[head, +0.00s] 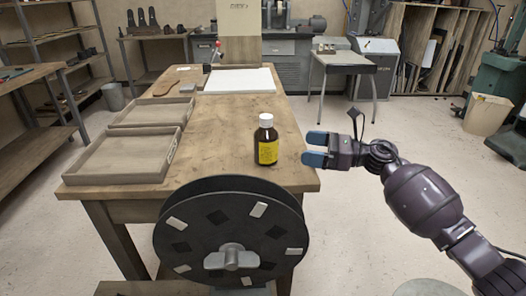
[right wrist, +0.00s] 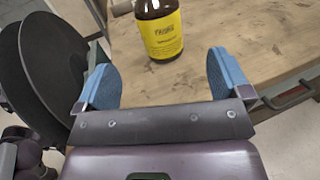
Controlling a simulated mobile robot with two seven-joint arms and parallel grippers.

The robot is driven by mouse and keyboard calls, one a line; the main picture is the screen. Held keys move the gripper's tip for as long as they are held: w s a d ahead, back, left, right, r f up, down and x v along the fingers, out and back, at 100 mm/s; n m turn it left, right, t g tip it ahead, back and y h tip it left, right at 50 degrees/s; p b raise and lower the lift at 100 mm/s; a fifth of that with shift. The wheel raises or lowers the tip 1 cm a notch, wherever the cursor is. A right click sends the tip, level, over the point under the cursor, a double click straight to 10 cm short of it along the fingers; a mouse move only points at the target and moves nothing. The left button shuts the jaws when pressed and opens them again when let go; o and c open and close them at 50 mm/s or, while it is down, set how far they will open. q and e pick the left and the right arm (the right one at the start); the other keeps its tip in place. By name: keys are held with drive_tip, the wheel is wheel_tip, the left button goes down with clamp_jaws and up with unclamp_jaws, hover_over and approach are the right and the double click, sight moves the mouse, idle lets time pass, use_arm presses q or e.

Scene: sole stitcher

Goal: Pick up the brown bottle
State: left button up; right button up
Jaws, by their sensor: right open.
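The brown bottle (head: 266,140) has a white cap and a yellow label. It stands upright on the wooden table (head: 222,130) near its right front corner. In the right wrist view the bottle (right wrist: 158,28) is ahead of my fingers, its top cut off by the frame. My right gripper (head: 315,149) is at the table's right edge, to the right of the bottle and apart from it. In the right wrist view its blue fingers (right wrist: 160,77) are spread wide with nothing between them. My left gripper is not in view.
A large black reel (head: 230,205) stands in front of the table, left of my right arm. Two shallow wooden trays (head: 118,177) lie along the table's left side. A white sheet (head: 240,80) lies farther back. The table around the bottle is clear.

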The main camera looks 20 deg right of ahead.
sight(270, 140)
drive_tip(key=shift+w+a, duration=0.15)
drive_tip(key=shift+w, duration=0.1)
drive_tip(key=x, duration=0.4)
drive_tip(key=shift+a, duration=0.2)
drive_tip(key=shift+b+x, duration=0.55)
drive_tip(key=shift+x, duration=2.55)
drive_tip(key=shift+s+r, duration=0.1)
drive_tip(key=shift+s, duration=0.1)
drive_tip(key=c, duration=1)
drive_tip(key=shift+c, duration=0.9)
drive_tip(key=shift+r, duration=0.15)
